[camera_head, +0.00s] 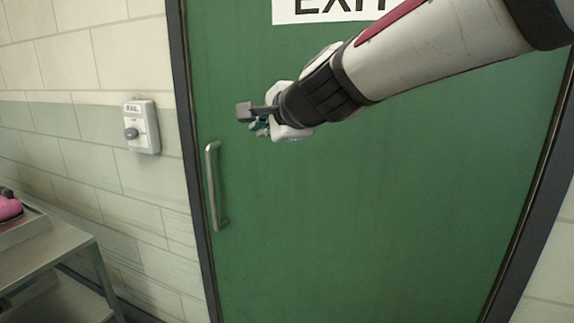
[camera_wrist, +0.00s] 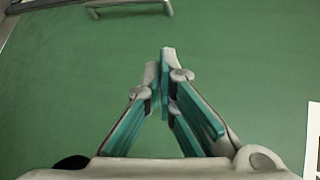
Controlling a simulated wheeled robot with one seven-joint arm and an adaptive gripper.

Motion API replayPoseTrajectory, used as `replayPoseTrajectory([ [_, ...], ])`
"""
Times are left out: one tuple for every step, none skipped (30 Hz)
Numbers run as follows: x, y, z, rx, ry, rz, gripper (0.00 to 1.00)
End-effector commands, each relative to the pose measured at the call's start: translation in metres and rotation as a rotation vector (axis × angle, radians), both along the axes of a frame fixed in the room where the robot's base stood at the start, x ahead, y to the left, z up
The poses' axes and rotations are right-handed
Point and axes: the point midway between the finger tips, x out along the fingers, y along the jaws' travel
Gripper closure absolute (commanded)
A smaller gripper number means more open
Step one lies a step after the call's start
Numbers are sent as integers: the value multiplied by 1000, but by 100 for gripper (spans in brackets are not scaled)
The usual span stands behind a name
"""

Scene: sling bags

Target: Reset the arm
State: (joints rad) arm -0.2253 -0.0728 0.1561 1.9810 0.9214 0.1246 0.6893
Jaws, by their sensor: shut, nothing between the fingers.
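My gripper (camera_head: 256,117) is at the end of my arm, which reaches in from the upper right in the head view. It is in front of the upper left part of a green door (camera_head: 370,220). In the wrist view my gripper (camera_wrist: 165,60) has its teal-lined fingers together with nothing between them. The door (camera_wrist: 250,60) fills most of that view behind the fingers. Whether any part of the gripper touches the door cannot be told.
A metal door handle (camera_head: 213,185) is below and left of my gripper. A white wall box (camera_head: 141,127) with a grey knob is left of the door frame. An EXIT sign (camera_head: 325,8) is above. A metal table (camera_head: 45,250) with a pink item (camera_head: 9,207) stands at lower left.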

Motion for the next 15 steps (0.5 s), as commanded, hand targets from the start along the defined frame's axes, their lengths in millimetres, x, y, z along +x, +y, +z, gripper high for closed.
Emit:
replayPoseTrajectory([
  [-25, -18, -3, -114, -17, 60, 100],
  [-39, -28, -8, -185, -21, 101, 100],
  [-58, -42, -17, -279, -22, 153, 100],
  [-73, -52, -24, -350, -20, 193, 100],
  [-89, -63, -31, -420, -15, 232, 100],
  [-109, -79, -42, -511, -7, 283, 100],
  [-125, -90, -51, -577, 3, 322, 100],
  [-140, -101, -59, -638, 15, 357, 100],
  [-160, -117, -71, -717, 35, 405, 100],
  [-175, -128, -80, -774, 51, 440, 100],
  [-190, -140, -89, -828, 69, 475, 100],
  [-209, -154, -100, -894, 94, 520, 100],
  [-223, -165, -108, -941, 114, 552, 100],
  [-237, -175, -116, -981, 135, 583, 100],
  [-254, -187, -125, -1033, 162, 623, 100],
])
